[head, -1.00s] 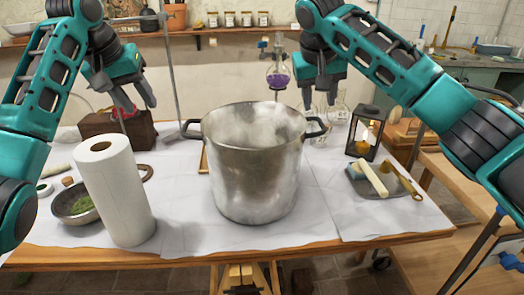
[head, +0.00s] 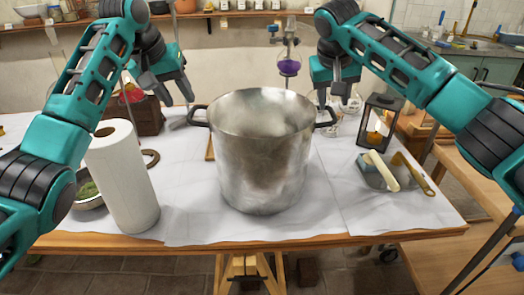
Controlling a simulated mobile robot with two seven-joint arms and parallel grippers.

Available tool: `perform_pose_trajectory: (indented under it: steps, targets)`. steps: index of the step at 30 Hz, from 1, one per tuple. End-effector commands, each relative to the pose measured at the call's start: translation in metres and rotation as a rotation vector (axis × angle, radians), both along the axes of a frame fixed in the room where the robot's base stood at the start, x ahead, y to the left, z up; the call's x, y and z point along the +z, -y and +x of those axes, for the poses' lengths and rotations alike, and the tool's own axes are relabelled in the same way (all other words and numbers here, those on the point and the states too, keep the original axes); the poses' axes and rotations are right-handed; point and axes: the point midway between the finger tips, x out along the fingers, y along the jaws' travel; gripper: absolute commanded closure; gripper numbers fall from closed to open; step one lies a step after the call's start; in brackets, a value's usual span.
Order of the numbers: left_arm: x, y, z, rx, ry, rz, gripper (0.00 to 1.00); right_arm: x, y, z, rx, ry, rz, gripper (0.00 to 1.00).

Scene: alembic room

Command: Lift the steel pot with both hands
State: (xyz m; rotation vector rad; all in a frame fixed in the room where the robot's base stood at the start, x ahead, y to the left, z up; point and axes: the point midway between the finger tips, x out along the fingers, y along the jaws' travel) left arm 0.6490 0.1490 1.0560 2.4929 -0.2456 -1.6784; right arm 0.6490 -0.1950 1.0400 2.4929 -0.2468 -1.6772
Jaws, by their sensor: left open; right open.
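The steel pot (head: 262,165) stands upright near the middle of the white-covered table, with a dark handle on each side. My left gripper (head: 178,104) is open and empty, above and just left of the pot's left handle (head: 198,115). My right gripper (head: 333,106) is open with its fingers pointing down, at the pot's right handle (head: 326,117). I cannot tell whether its fingers touch that handle or stand around it.
A paper towel roll (head: 125,180) and a bowl of green herbs (head: 88,190) stand left of the pot. A lantern (head: 378,122) and a tray with a brush (head: 405,178) are at the right. A flask of purple liquid (head: 289,66) is behind. The cloth (head: 200,215) in front is bare.

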Motion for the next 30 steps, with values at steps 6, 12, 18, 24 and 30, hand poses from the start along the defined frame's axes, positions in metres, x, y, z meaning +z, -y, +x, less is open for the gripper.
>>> perform_pose_trajectory:
  steps: [6, 12, 18, 24, 30]
  targets:
    - [-0.039, 0.009, 0.015, 0.001, -0.004, 0.000, 0.57, -0.039, 0.009, 0.015, -0.002, -0.004, 0.000, 0.57]
    - [-0.061, 0.014, 0.025, 0.001, -0.001, 0.000, 0.57, -0.062, 0.014, 0.025, -0.001, -0.003, -0.001, 0.57]
    - [-0.069, 0.016, 0.029, 0.001, 0.001, 0.000, 0.57, -0.070, 0.016, 0.028, 0.001, -0.001, 0.000, 0.57]
    - [-0.070, 0.016, 0.029, 0.001, 0.001, 0.000, 0.57, -0.070, 0.016, 0.029, 0.000, -0.001, 0.000, 0.57]
    - [-0.070, 0.016, 0.029, 0.001, 0.001, 0.000, 0.70, -0.070, 0.016, 0.028, 0.000, -0.001, 0.000, 0.70]
